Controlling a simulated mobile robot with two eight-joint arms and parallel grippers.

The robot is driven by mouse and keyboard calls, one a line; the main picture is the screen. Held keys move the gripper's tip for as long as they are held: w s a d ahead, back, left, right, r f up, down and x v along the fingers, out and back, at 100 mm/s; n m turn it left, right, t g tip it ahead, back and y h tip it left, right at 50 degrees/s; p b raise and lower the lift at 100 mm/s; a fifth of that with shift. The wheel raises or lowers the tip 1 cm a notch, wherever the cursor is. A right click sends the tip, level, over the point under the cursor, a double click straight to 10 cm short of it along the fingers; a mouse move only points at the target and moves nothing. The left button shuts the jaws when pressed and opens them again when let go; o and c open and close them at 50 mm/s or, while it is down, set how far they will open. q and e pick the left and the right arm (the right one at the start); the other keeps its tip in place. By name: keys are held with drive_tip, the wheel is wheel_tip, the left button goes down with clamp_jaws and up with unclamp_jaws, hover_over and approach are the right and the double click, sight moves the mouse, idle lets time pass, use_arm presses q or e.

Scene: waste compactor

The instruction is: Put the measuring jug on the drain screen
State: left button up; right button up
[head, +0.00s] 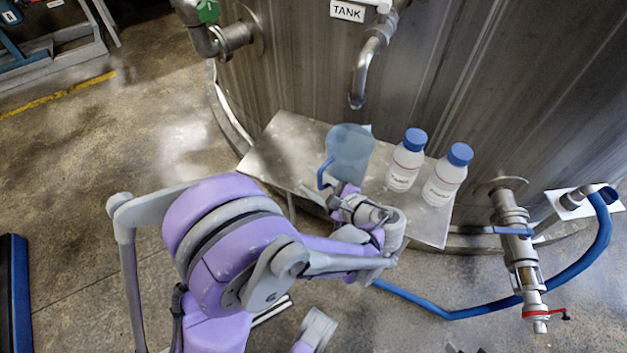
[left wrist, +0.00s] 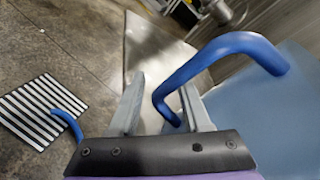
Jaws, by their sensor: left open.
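The measuring jug (head: 350,150), a blue-grey translucent vessel with a blue handle (head: 323,176), stands upright on a metal shelf (head: 285,150) against the tank. My left gripper (head: 340,197) is open at the jug's near side, close to the handle. In the left wrist view the handle (left wrist: 196,62) passes between the two open fingers (left wrist: 163,108), nearer the right one; I cannot tell whether they touch. The drain screen appears to be the black-and-white slatted panel (left wrist: 40,108) on the floor; in the head view my arm mostly hides it. My right gripper is not in view.
Two white bottles with blue caps (head: 406,162) (head: 447,175) stand right of the jug. A bent pipe spout (head: 362,80) hangs above it. A valve assembly (head: 520,255) and a blue hose (head: 470,312) lie to the right. The floor at left is open.

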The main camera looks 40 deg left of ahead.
use_arm(q)
drive_tip(key=shift+r, duration=0.2)
drive_tip(key=p+v, duration=0.2)
drive_tip(key=v, duration=1)
drive_tip(key=s+a+f+n+g+h, duration=0.1)
drive_tip(key=s+a+f+n+h, duration=0.2)
drive_tip(key=s+a+h, duration=0.3)
drive_tip(key=s+d+f+n+t+h, duration=0.1)
drive_tip(key=s+d+n+t+h, duration=0.2)
drive_tip(key=s+d+n+h, duration=0.2)
drive_tip(key=s+n+h, duration=0.1)
drive_tip(key=n+h, duration=0.2)
